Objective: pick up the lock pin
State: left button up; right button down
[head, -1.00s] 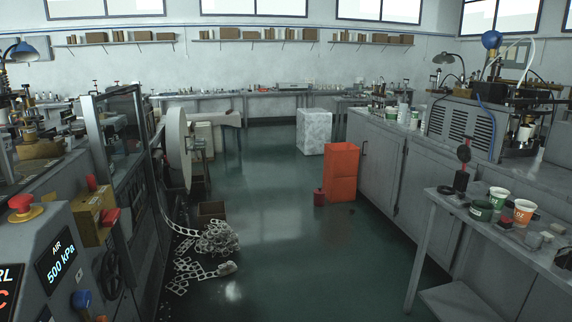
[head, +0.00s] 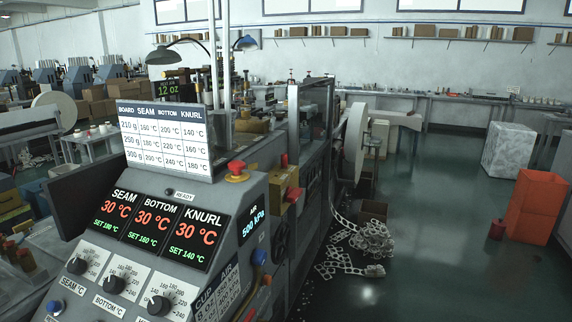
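I cannot make out a lock pin in the head view. The nearest thing is the machine's control panel (head: 150,230), with SEAM, BOTTOM and KNURL displays each reading 30 °C. A yellow box (head: 283,185) with a red part on its side is mounted on the machine right of the panel. A red mushroom button on a yellow base (head: 237,171) sits on top of the panel. Neither of my grippers is in view.
Scrap strip (head: 365,245) lies on the floor beside the machine, near a brown box (head: 373,211). An orange bin (head: 532,206) and a white speckled block (head: 508,149) stand at the right. The green floor between is open.

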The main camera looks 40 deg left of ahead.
aim_at(284, 156)
jog(key=i+l+u, duration=0.15)
jog(key=u, duration=0.35)
jog(key=i+l+u, duration=0.15)
jog(key=u, duration=0.3)
jog(key=i+l+u, duration=0.1)
jog(key=l+u, duration=0.2)
jog(key=u, duration=0.2)
